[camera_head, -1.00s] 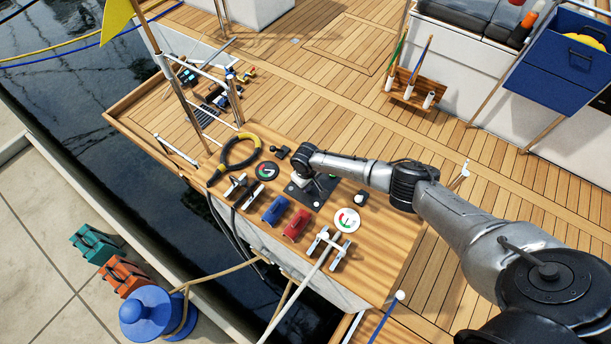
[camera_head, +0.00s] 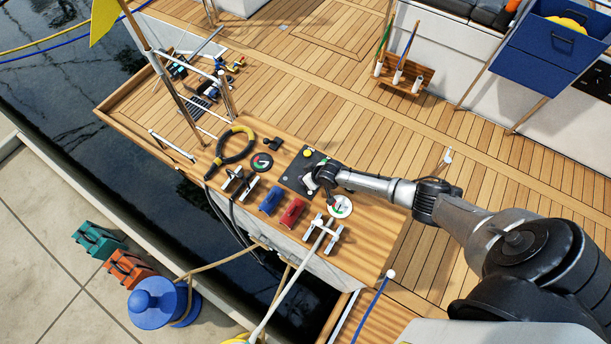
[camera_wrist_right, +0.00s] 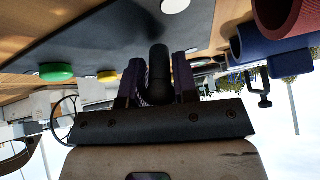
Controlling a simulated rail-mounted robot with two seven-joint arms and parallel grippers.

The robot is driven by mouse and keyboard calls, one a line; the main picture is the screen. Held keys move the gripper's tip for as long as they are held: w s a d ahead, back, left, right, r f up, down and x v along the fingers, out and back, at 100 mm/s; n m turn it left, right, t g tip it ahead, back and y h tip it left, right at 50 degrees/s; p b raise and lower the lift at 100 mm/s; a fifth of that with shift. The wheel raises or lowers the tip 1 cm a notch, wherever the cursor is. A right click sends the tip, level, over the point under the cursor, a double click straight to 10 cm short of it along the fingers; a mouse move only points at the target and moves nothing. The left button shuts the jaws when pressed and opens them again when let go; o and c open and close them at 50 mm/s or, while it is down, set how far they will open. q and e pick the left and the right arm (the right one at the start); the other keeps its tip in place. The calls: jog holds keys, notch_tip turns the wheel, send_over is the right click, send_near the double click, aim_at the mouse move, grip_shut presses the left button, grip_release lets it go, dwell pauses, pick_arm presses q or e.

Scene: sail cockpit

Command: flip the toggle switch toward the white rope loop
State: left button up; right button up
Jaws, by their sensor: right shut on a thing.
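A dark switch panel (camera_head: 293,180) lies on the wooden cockpit console. My right gripper (camera_head: 315,187) is over the panel's right-hand end. In the right wrist view, its two fingers (camera_wrist_right: 158,82) are shut on a black upright lever, the toggle switch (camera_wrist_right: 158,62), which stands between them. The arm hides the switch in the head view. A white rope (camera_head: 308,252) runs up to a metal cleat (camera_head: 336,240) to the front right of the panel; whether it forms a loop there is too small to tell. My left gripper is not in view.
A yellow button (camera_head: 308,153) sits near the panel's far corner; a green button (camera_wrist_right: 57,72) shows in the wrist view. A round white gauge (camera_head: 340,206) is beside my gripper. Blue (camera_head: 270,200) and red (camera_head: 292,212) clutches stand in front of the panel.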

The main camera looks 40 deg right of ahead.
dwell(0.5)
jog(key=o, duration=0.9)
jog(key=shift+s+r, duration=0.15)
jog(key=shift+r, duration=0.1)
jog(key=p+v, duration=0.5)
jog(key=v, duration=0.8)
jog(key=shift+s, duration=0.3)
jog(key=shift+f, duration=0.1)
